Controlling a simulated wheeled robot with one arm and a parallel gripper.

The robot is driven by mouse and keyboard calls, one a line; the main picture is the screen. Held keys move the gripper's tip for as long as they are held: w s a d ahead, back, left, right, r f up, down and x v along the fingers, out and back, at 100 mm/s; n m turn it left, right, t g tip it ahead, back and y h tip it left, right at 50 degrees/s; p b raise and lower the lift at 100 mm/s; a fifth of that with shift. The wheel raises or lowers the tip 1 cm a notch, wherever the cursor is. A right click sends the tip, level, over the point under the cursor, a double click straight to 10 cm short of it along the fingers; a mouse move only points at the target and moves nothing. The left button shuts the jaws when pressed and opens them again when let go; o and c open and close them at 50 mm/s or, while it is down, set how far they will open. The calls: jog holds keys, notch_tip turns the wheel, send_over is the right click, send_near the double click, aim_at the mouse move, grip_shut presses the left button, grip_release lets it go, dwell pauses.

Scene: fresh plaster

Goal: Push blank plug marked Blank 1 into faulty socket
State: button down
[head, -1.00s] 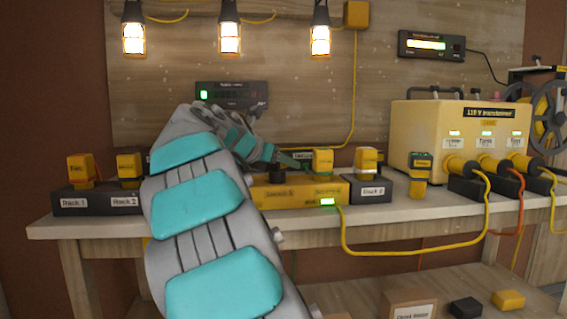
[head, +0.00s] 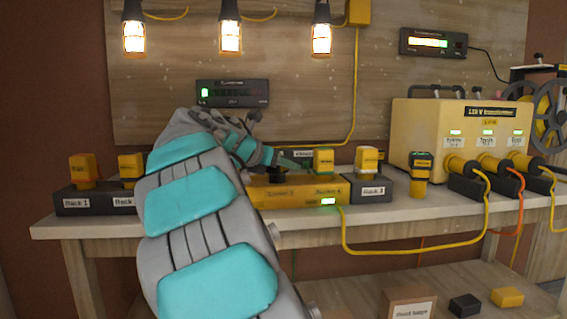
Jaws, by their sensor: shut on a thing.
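The yellow socket block (head: 300,194) sits on the bench in the middle, partly hidden by my arm. A dark plug (head: 277,176) is at its left visible socket. It appears upright, but its marking cannot be read and I cannot tell how deep it sits. My gripper (head: 283,163) is at the top of this dark plug and shut on it; the fingertips are small and partly hidden. A yellow-and-green plug (head: 323,161) stands in the block's right socket, above a lit green label (head: 328,201).
Rack 3 (head: 372,190) holds a yellow plug to the right, with another plug (head: 420,175) beside it. Racks 1 and 2 (head: 84,203) stand at left. A yellow transformer (head: 430,130) with cables fills the right. A wall meter (head: 232,93) hangs behind my arm.

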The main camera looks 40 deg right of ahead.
jog(key=shift+f, duration=0.25)
jog(key=shift+c, duration=0.9)
grip_release()
